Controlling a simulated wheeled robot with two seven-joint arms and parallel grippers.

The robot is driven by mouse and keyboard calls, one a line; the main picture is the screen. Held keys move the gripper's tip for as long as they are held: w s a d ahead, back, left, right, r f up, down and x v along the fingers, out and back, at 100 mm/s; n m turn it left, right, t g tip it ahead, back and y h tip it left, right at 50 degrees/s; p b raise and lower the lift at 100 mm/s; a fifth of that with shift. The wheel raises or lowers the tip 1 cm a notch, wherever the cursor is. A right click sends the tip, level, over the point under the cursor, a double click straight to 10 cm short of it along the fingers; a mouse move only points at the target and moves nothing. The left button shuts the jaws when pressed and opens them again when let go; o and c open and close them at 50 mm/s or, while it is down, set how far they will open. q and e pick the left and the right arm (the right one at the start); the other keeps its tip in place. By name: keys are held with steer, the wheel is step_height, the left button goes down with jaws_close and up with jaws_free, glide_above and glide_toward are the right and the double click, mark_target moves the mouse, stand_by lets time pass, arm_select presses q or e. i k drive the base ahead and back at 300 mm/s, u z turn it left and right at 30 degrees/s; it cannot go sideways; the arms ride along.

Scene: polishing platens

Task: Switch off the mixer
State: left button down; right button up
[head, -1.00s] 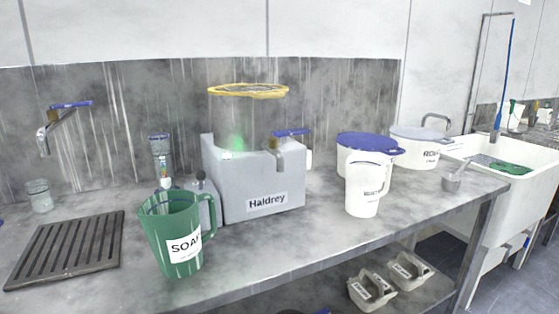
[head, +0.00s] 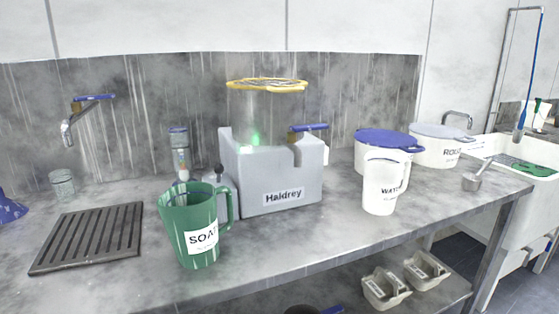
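The mixer (head: 270,170) is a grey box labelled "Haldrey" on the steel counter, with a clear cylinder (head: 270,110) on top under a yellow ring (head: 267,85). A green light (head: 255,138) glows at the cylinder's base. A blue-handled tap (head: 308,129) sits at the mixer's right, and a small grey part with a black-knobbed lever (head: 220,171) at its left. I cannot tell which part is the switch. Neither of my grippers is in view.
A green SOAP jug (head: 190,228) stands in front of the mixer's left side. A white water jug (head: 382,188) and lidded tubs (head: 388,138) stand to the right. A slotted drain mat (head: 88,236) lies left. The counter (head: 300,235) in front of the mixer is clear.

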mark_target(218, 169)
steer(key=z, duration=1.6)
steer(key=k, duration=1.05)
steer(key=u, duration=1.35)
